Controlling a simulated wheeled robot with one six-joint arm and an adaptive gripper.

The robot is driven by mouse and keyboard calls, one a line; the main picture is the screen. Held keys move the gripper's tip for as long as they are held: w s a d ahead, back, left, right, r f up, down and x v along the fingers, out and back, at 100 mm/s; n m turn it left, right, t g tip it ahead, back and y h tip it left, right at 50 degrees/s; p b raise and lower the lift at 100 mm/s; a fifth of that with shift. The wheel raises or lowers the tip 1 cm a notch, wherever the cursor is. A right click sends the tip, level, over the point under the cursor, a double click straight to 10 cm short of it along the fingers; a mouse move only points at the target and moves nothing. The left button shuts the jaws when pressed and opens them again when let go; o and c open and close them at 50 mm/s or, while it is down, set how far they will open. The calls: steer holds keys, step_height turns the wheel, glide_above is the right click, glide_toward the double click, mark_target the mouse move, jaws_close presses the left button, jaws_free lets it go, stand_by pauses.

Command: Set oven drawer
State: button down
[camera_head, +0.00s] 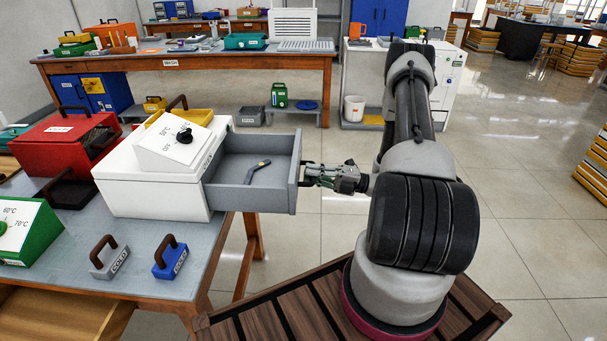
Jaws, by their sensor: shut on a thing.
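The white oven (150,182) stands on the workbench, with a sloped dial panel (175,150) that has a black knob. Its grey drawer (245,206) is pulled out to the right. A small dark grey and yellow angled piece (256,172) lies inside the drawer. My gripper (311,174) is at the drawer's front, shut on the drawer handle (303,172). The fingertips are small in this view, and part of the handle is hidden by them.
A grey block marked COLD (109,259) and a blue one (171,258) stand on the bench (140,285) in front of the oven. A red box (65,148) and a green dial unit (28,232) stand left. Open floor (335,235) lies beneath the drawer front.

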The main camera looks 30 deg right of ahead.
steer(key=shift+s+d, duration=0.1)
steer(key=c, duration=1.5)
jaws_free()
steer(key=shift+o, duration=0.2)
steer(key=v, duration=1.2)
